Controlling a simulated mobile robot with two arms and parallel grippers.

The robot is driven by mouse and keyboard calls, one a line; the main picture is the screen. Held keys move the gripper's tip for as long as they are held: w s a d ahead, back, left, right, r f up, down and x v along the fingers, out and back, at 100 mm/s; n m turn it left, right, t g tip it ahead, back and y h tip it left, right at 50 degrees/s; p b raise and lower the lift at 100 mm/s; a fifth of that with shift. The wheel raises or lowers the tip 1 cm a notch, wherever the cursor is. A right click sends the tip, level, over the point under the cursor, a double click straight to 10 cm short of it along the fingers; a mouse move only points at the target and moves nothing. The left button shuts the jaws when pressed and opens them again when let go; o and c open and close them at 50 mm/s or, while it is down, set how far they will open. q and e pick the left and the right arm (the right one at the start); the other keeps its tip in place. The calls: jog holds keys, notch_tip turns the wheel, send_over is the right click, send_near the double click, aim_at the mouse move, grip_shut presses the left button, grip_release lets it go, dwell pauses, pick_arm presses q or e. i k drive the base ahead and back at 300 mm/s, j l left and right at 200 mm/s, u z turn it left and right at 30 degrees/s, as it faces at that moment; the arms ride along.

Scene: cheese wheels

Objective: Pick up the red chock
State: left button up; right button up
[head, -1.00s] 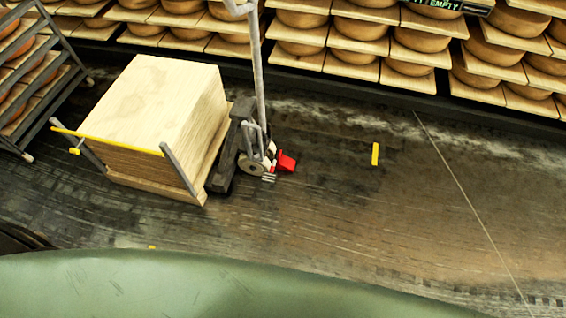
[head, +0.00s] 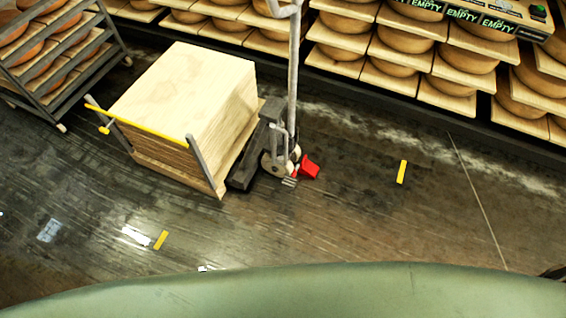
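The red chock (head: 309,167) is on the dark floor, close against the right side of the wheel of a pallet jack (head: 270,150). Whether it touches the wheel I cannot tell. The jack has a tall grey handle and stands at the right end of a pallet stacked with pale wooden boards (head: 190,85). Neither of my grippers shows in the head view.
Shelves of cheese wheels (head: 400,40) line the back. A dark rack with cheeses (head: 62,60) stands at upper left. A yellow bar (head: 145,120) crosses the board stack's front. Yellow floor marks (head: 402,172) lie right and front. My green body fills the bottom.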

aim_at(307, 168)
jog(key=i+l+u, duration=0.2)
jog(key=l, duration=0.15)
jog(key=i+l+u, duration=0.2)
jog(key=l, duration=0.15)
jog(key=i+l+u, duration=0.2)
jog(key=l, duration=0.2)
jog(key=l+u, duration=0.2)
jog(key=l, duration=0.2)
jog(key=l+u, duration=0.15)
jog(key=l, duration=0.3)
jog(key=i, duration=0.05)
